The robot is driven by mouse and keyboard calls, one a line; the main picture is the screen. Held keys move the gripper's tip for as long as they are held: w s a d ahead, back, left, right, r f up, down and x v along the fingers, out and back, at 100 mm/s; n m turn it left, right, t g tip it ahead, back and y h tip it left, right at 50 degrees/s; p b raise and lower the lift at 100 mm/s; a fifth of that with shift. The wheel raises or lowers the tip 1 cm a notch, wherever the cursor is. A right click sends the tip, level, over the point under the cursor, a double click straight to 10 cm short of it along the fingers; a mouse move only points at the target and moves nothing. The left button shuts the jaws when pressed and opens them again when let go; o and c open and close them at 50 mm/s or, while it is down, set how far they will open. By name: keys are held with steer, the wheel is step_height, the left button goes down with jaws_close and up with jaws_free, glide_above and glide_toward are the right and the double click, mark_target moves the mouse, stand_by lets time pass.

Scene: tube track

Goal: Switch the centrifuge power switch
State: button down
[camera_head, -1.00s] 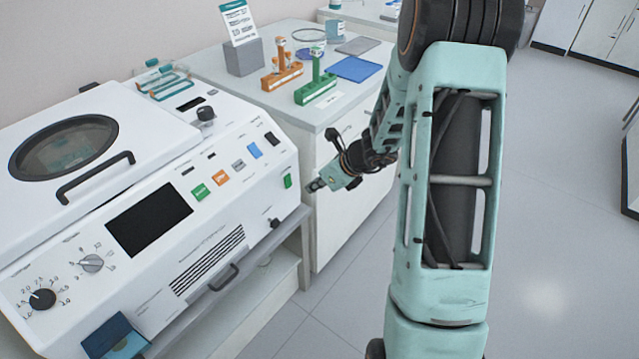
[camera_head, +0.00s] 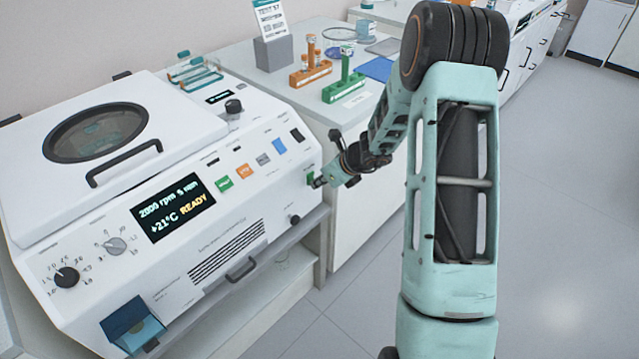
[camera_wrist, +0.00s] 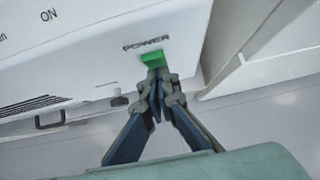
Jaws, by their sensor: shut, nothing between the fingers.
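The white centrifuge (camera_head: 215,260) stands on a bench at the left in the head view. Its display (camera_head: 172,208) is lit and reads 2000 rpm, 5 min, +21°C, READY. The green power switch (camera_wrist: 153,60), under the label POWER, shows in the wrist view; in the head view it sits at the right end of the front panel, partly covered by my gripper. My gripper (camera_head: 318,182) is shut and empty, with its fingertips at the switch's lower edge. They look to be touching it. The wrist view also shows the fingertips (camera_wrist: 160,76).
Coloured buttons and two dials (camera_head: 67,277) are on the centrifuge panel. An orange rack (camera_head: 310,75) and a green rack (camera_head: 343,90) stand on the counter behind. A blue box (camera_head: 133,325) is at the front left. The floor at the right is clear.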

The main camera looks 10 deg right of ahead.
steer(key=shift+r+p, duration=0.1)
steer(key=shift+p, duration=0.2)
steer(key=shift+r+p, duration=0.55)
steer(key=shift+r, duration=0.2)
